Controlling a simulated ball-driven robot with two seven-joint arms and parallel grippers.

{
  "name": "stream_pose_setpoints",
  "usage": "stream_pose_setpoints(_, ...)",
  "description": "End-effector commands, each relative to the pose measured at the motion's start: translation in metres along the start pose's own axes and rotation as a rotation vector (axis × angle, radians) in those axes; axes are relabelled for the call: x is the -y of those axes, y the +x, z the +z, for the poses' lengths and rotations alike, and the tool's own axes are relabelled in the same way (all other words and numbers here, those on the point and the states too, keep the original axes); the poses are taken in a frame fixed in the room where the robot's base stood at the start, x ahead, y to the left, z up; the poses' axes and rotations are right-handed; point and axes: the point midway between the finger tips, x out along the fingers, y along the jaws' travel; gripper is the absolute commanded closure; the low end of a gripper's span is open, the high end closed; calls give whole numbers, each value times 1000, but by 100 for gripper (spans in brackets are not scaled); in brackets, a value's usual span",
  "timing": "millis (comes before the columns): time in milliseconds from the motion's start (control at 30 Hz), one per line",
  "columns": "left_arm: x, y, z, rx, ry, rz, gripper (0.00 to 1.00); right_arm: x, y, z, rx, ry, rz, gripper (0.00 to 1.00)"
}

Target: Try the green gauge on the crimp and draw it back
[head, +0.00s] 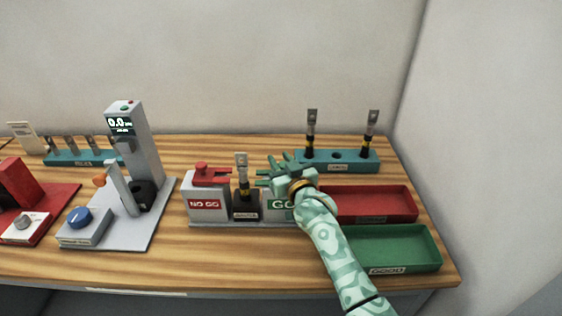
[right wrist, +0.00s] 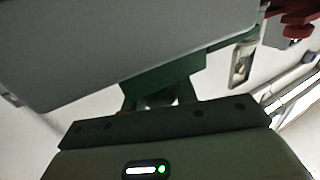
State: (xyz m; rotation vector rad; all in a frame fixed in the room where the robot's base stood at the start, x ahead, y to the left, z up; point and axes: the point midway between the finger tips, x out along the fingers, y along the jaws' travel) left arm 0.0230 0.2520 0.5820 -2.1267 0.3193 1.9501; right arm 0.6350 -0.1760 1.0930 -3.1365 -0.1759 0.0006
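The green gauge (head: 264,181) is at the top of the grey GO block (head: 279,206), its flat end pointing left toward the crimped lug. That lug (head: 242,172) stands upright in the dark middle holder (head: 245,207). In the head view my right gripper (head: 284,170) is over the GO block at the gauge, partly hiding it. In the right wrist view the green gauge (right wrist: 168,78) is right before my fingers, with the lug (right wrist: 240,65) to its right. Whether the fingers close on the gauge is too dark to tell. My left gripper is out of view.
The red gauge (head: 211,175) rests on the NO GO block (head: 205,205). A red tray (head: 412,217) and a green GOOD tray (head: 436,262) are at the right. A teal rack (head: 364,163) behind holds two lugs. A grey tester (head: 136,150) stands left.

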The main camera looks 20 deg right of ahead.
Motion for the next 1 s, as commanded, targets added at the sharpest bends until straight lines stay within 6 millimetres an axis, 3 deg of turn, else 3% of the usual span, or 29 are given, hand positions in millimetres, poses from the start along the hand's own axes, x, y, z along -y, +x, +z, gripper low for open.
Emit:
stream_pose_setpoints(267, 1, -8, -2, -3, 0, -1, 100, 19, 7, -1, 1, 2, -1, 100)
stream_pose_setpoints(467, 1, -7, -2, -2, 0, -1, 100, 18, 7, 0, 0, 0, -1, 100)
stream_pose_setpoints(500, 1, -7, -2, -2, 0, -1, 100, 18, 7, 0, 0, 0, -1, 69)
stream_pose_setpoints(567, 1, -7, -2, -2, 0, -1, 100, 18, 7, 0, 0, 0, -1, 52)
stream_pose_setpoints(867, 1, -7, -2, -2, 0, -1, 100, 18, 6, 0, 0, 0, -1, 51)
stream_pose_setpoints(1000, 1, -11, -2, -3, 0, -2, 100, 18, -6, 0, 1, -1, 0, 51)
